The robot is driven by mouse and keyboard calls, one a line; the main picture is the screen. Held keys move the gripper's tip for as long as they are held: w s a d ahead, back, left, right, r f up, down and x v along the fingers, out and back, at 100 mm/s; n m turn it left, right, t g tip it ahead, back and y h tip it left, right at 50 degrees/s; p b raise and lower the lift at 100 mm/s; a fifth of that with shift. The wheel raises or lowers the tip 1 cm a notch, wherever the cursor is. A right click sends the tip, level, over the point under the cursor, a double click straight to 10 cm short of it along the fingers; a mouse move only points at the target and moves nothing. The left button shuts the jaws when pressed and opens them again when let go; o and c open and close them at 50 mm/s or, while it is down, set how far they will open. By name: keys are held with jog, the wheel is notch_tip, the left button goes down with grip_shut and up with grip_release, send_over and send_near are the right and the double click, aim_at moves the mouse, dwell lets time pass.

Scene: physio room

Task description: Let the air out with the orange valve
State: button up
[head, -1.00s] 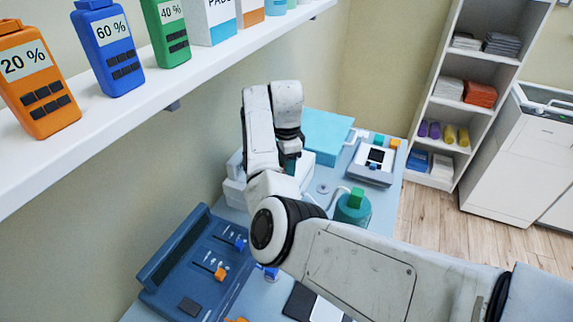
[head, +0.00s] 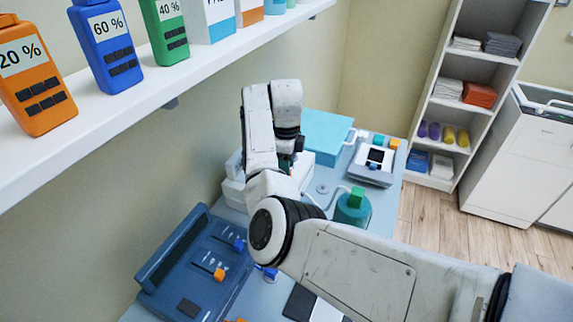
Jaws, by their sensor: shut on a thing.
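My gripper (head: 298,142) shows only as a small dark part below my bent wrist, over a white device (head: 232,192) at the back of the table. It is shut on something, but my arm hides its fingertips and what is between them. I cannot make out the orange valve; that spot by the device is covered by my arm. A thin pale hose runs by a teal jar (head: 352,212) with a green top (head: 356,195), right of my forearm.
A blue panel (head: 172,268) with an orange slider (head: 219,274) lies at the front left. A teal box (head: 325,135) and a grey device (head: 371,165) stand at the back. A shelf (head: 150,75) with bottles overhangs the left. Open floor (head: 440,230) lies right.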

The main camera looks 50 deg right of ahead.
dwell(0.3)
jog(key=o, duration=1.1)
jog(key=shift+c, duration=0.2)
notch_tip(320, 180, up, 8)
jog(key=shift+f+b, duration=0.2)
jog(key=shift+b, duration=0.6)
jog(key=shift+f, duration=0.1)
